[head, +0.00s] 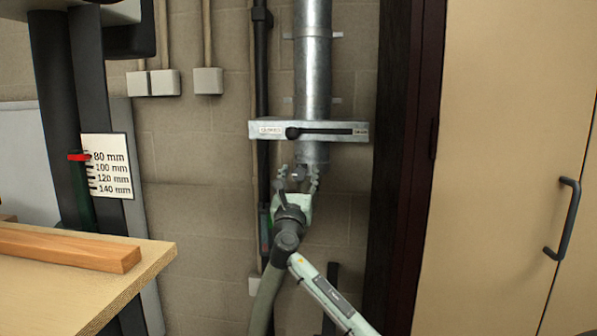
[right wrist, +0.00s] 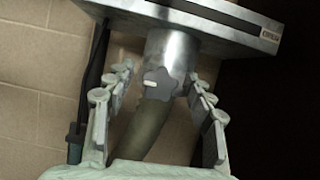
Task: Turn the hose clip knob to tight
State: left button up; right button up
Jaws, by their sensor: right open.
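The hose clip knob (right wrist: 160,84) is a dark grey, lobed knob with a white pointer mark aimed to the left in the right wrist view. It sits at the lower end of the metal duct (right wrist: 172,50), where the olive hose (right wrist: 143,130) begins. My right gripper (head: 297,180) is open below the duct's lower end. In the right wrist view its fingers stand on both sides of the knob, apart from it, with nothing held. In the head view the fingers partly cover the knob, and its details are too small to read. My left gripper is not in view.
A metal slide gate (head: 345,137) with a dark handle crosses the duct just above. A black pipe (head: 262,80) runs down the wall to the left. A dark post (head: 402,150) and a beige cabinet (head: 505,130) stand right. A wooden bench (head: 60,300) is at lower left.

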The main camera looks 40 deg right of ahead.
jog(key=shift+w+d+r, duration=0.2)
jog(key=shift+w+d, duration=0.1)
jog(key=shift+d, duration=0.05)
jog(key=shift+c, duration=0.3)
jog(key=c, duration=1.1)
